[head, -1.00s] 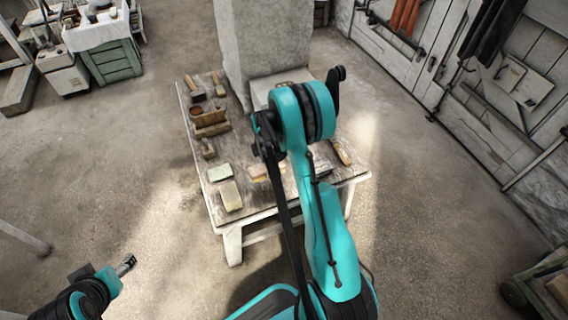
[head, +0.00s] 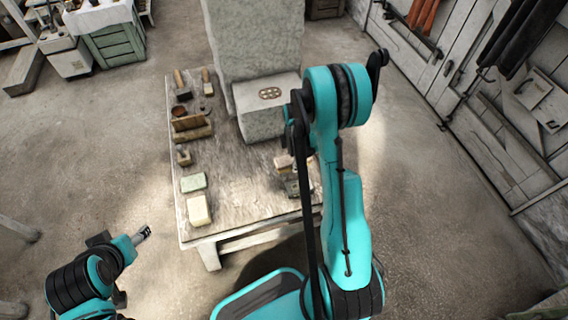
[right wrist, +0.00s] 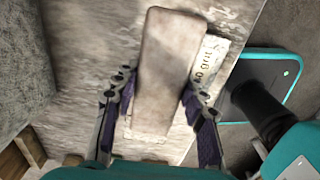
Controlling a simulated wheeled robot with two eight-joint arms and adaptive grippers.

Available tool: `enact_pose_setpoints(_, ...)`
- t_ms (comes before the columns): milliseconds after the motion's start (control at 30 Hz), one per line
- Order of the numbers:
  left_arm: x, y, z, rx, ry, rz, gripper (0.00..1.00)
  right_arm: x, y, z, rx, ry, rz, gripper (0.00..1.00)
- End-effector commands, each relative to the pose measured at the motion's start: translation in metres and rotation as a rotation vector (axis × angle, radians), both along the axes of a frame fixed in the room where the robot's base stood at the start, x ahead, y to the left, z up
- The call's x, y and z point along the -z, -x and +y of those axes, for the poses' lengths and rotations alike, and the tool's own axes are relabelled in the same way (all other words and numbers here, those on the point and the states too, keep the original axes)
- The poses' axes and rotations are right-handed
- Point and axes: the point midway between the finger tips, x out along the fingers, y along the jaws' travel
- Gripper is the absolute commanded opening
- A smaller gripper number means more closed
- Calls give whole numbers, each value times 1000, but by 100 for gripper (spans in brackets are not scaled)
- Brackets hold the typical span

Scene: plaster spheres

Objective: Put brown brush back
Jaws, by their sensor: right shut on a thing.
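A long, smooth brown block with rounded corners, which looks like the brown brush (right wrist: 168,70), lies between the fingers of my right gripper (right wrist: 158,108) in the right wrist view. The gripper is shut on it, over the table. Its underside is hidden. In the head view the right gripper (head: 291,182) shows small and partly behind my arm, over the right part of the worn table (head: 240,197). My left gripper (head: 143,234) is off the table at lower left, too small to tell its opening.
A pale label with writing (right wrist: 212,60) lies partly under the block. On the table's left are a green block (head: 193,183), a cream block (head: 199,211), a wooden holder (head: 192,131) and brushes (head: 181,86). A stone block (head: 268,98) stands behind. The table's middle is clear.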

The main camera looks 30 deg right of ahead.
Motion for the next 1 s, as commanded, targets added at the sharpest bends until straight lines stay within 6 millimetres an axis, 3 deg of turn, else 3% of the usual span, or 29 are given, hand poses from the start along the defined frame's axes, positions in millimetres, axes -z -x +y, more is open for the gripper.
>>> enact_pose_setpoints(100, 14, 0, 0, 0, 0, 0, 63, 21, -28, 8, -2, 0, 0, 19)
enact_pose_setpoints(300, 22, 0, 0, 0, 0, 0, 63, 34, -53, 15, 0, 0, 0, 19)
enact_pose_setpoints(467, 26, 0, 0, 0, 0, 0, 63, 43, -56, 15, 2, 0, 0, 19)
enact_pose_setpoints(700, 44, 0, 0, 0, 0, 0, 63, 76, -56, 15, 1, 0, 0, 19)
enact_pose_setpoints(1000, 42, 0, 0, 0, 0, 0, 63, 76, -56, 15, 1, 0, 0, 19)
